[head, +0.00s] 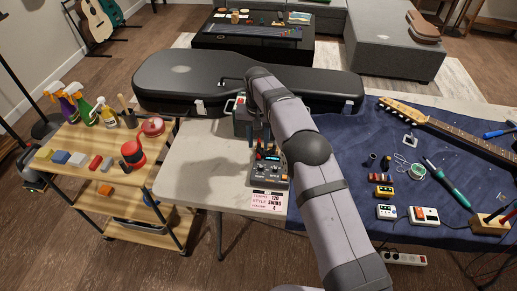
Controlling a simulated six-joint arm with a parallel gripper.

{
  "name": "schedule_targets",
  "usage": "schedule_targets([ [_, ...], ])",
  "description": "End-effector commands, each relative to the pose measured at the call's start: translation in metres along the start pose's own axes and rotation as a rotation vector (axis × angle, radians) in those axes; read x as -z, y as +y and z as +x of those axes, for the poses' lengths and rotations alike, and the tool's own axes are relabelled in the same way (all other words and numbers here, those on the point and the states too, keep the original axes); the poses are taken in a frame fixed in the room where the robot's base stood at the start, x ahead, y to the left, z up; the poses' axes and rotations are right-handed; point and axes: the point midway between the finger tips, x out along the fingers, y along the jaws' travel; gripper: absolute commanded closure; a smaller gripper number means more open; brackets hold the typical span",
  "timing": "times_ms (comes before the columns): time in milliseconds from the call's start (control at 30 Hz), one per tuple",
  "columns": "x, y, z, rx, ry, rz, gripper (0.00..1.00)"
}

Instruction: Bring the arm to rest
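My arm reaches from the bottom of the head view up over the table and bends down near the guitar case. My gripper (258,138) points down above a small grey device with knobs (268,172) on the pale table. Its two dark fingers look spread apart, with nothing seen between them. The arm hides part of the gripper's right side. Whether the fingertips touch the device cannot be told.
A black guitar case (190,80) lies behind. A dark box (241,122) stands beside my gripper. A printed card (268,200) lies in front. At right, a blue cloth (345,150) holds a guitar neck (465,138) and small tools. A wooden cart (95,145) stands left; the table's left part is clear.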

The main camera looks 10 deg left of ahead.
Motion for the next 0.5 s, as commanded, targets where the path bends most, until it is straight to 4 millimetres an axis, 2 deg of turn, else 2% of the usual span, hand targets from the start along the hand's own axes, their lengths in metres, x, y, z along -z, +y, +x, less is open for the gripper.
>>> schedule_targets([
  [200,0.000,0.000,-0.017,0.000,-0.001,-0.001,0.69],
  [500,0.000,0.000,-0.019,0.000,-0.001,0.000,0.69],
])
